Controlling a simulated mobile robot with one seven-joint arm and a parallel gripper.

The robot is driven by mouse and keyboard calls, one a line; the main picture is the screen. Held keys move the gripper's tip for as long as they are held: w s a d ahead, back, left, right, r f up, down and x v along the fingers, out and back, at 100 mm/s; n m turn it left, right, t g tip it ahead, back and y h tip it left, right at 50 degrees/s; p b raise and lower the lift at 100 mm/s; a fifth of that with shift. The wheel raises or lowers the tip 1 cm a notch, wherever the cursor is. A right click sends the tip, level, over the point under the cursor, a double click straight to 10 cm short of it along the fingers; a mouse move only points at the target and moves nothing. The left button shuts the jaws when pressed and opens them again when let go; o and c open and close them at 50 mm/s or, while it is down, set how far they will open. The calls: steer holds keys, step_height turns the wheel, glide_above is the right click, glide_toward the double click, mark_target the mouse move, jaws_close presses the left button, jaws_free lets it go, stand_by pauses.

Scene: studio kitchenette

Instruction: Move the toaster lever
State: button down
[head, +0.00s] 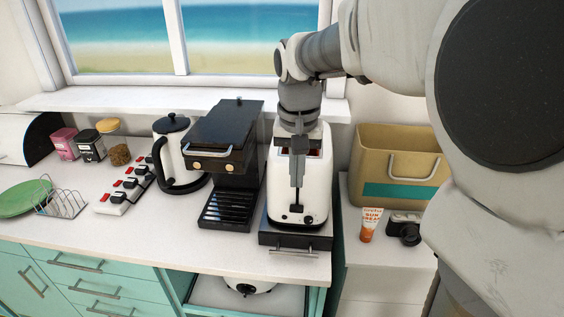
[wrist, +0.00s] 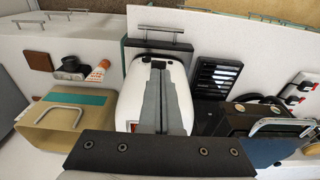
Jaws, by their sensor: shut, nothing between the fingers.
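The white toaster (head: 315,195) stands upright on a dark drawer-like base (head: 290,242) at the right end of the counter. Its black lever (head: 295,208) and a small dark control show low on its front face. My gripper (head: 297,184) points down in front of the toaster's upper front, its fingers together and empty, with the tips a little above the lever in the picture. Whether they touch the toaster cannot be told. In the wrist view the shut fingers (wrist: 157,66) lie across the toaster (wrist: 180,92), ending near its front edge; the lever is hidden there.
A black coffee machine (head: 225,145) stands close left of the toaster, with a kettle (head: 175,155) beyond it. To the right, on a lower surface, are a tan bin (head: 395,145), a sunscreen tube (head: 369,224) and a camera (head: 404,228). The counter's front strip is clear.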

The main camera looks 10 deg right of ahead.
step_height(320, 180, up, 10)
steer(key=shift+s+a+f+p, duration=0.2)
steer(key=shift+s+p, duration=0.25)
